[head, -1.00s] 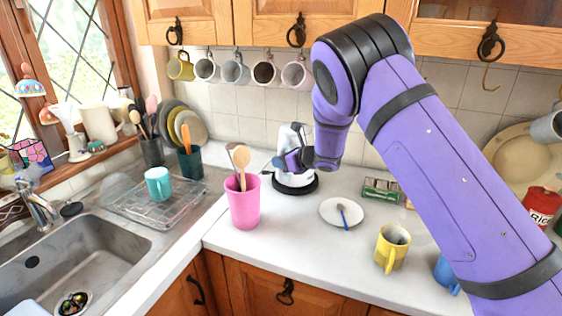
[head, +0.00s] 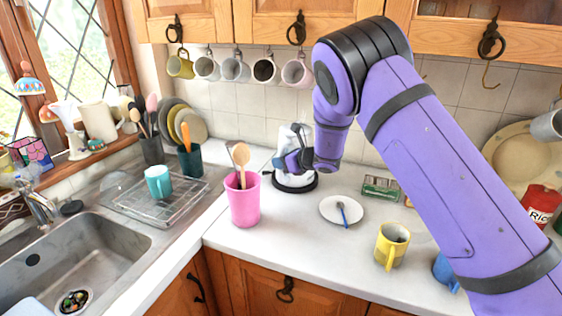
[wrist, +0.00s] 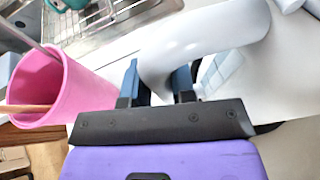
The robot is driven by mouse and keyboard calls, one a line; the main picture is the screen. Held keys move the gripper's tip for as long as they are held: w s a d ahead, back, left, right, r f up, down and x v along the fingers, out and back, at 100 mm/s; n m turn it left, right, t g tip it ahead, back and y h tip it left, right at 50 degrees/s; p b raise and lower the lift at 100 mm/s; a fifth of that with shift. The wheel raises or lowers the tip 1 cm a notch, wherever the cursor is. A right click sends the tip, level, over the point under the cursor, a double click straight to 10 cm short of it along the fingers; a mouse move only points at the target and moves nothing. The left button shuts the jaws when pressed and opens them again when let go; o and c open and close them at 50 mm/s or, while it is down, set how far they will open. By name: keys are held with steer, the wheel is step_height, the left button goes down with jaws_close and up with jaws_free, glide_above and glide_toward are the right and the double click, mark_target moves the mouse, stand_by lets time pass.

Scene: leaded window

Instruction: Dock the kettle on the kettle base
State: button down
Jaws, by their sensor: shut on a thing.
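The white kettle (head: 292,140) stands upright at the back of the counter, over the round black kettle base (head: 296,186). The kettle looks to be on or very close to the base; my gripper hides part of it, and I cannot tell if it is fully seated. My gripper (head: 290,161) is shut on the kettle's handle. In the wrist view the white handle (wrist: 185,60) passes between the two dark fingers of my gripper (wrist: 157,82).
A white saucer (head: 341,210) with a blue spoon lies to the right, and a yellow mug (head: 391,246) stands nearer. Mugs (head: 235,69) hang on the back wall above.

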steer(key=c, duration=1.3)
jaws_free()
steer(key=shift+o, duration=0.4)
steer(key=shift+f, duration=0.15)
steer(key=v, duration=1.1)
steer(key=s+d+r+n+g, duration=0.35)
steer(key=s+r+n, duration=0.35)
steer(key=s+r, duration=0.25)
steer(key=s+d+r+n+g, duration=0.2)
steer(key=s+d+r+n, duration=0.35)
steer(key=s+r, duration=0.45)
steer(key=s+d+r+n+t+h, duration=0.1)
steer(key=s+d+n+h, duration=0.4)
steer(key=s+d, duration=0.3)
steer(key=s+d+r+n+t+h, duration=0.1)
steer(key=s+d+n+h, duration=0.5)
steer(key=s, duration=1)
steer(key=shift+s+d+r+n+t, duration=0.15)
steer(key=shift+s+d+n+t, duration=0.15)
steer(key=shift+d+n+t, duration=0.45)
